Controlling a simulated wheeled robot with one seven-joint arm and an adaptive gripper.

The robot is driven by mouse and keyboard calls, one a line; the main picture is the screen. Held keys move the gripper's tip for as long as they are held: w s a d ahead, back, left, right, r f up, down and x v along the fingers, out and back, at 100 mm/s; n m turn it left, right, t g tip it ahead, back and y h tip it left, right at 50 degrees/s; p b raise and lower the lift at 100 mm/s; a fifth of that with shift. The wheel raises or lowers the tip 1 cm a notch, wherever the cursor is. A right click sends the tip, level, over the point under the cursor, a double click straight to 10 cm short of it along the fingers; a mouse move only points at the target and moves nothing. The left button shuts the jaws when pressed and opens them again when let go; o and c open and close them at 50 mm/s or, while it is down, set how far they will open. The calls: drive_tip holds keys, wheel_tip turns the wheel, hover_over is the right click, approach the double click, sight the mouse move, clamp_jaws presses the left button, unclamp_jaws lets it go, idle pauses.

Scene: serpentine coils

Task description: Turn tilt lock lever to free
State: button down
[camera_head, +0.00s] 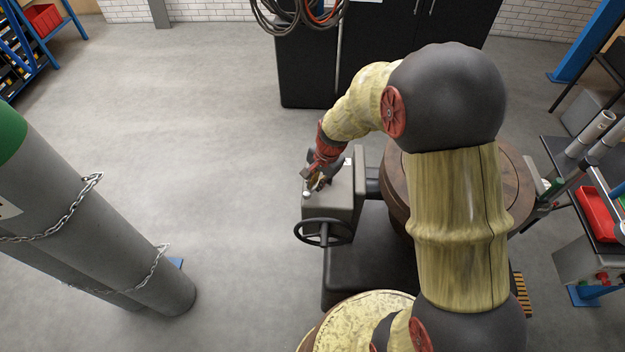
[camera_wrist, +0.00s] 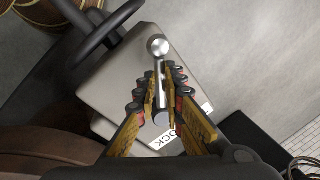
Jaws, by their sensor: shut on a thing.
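The tilt lock lever (camera_wrist: 159,70) is a thin metal bar with a round silver knob at one end and a round pivot at the other. It sits on top of a grey box (camera_wrist: 115,75), beside a white label on which "OCK" can be read. My gripper (camera_wrist: 160,90) is shut on the lever, with a finger on each side of the bar. In the head view my gripper (camera_head: 318,180) is at the top of the grey box (camera_head: 343,205), and the silver knob (camera_head: 306,194) shows just beside the fingers. The rest of the lever is mostly hidden there.
A black handwheel (camera_head: 324,232) is on the front of the box, close to my gripper. A round brown table (camera_head: 397,190) stands to the right. Chained gas cylinders (camera_head: 75,225) stand at the left. The floor between is clear.

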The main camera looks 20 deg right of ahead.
drive_tip(key=n, duration=0.1)
drive_tip(key=s+d+n+b, duration=0.1)
drive_tip(key=n, duration=0.1)
drive_tip(key=shift+s+d+n, duration=0.2)
drive_tip(key=shift+d+n, duration=0.1)
drive_tip(key=shift+s+d+n+g+y+b, duration=0.25)
drive_tip(key=shift+d+n, duration=0.15)
drive_tip(key=shift+n, duration=0.45)
drive_tip(key=shift+s+d+n+g+y+b, duration=0.15)
drive_tip(key=shift+d+n+g, duration=0.2)
drive_tip(key=shift+n, duration=0.5)
drive_tip(key=shift+d, duration=0.1)
drive_tip(key=c, duration=1.9)
unclamp_jaws()
drive_tip(key=r, duration=0.4)
drive_tip(key=d+r, duration=0.1)
drive_tip(key=r, duration=0.3)
drive_tip(key=s+d+r, duration=0.1)
drive_tip(key=r, duration=0.2)
drive_tip(key=shift+d+r, duration=0.1)
drive_tip(key=shift+r, duration=0.3)
drive_tip(key=shift+f, duration=0.1)
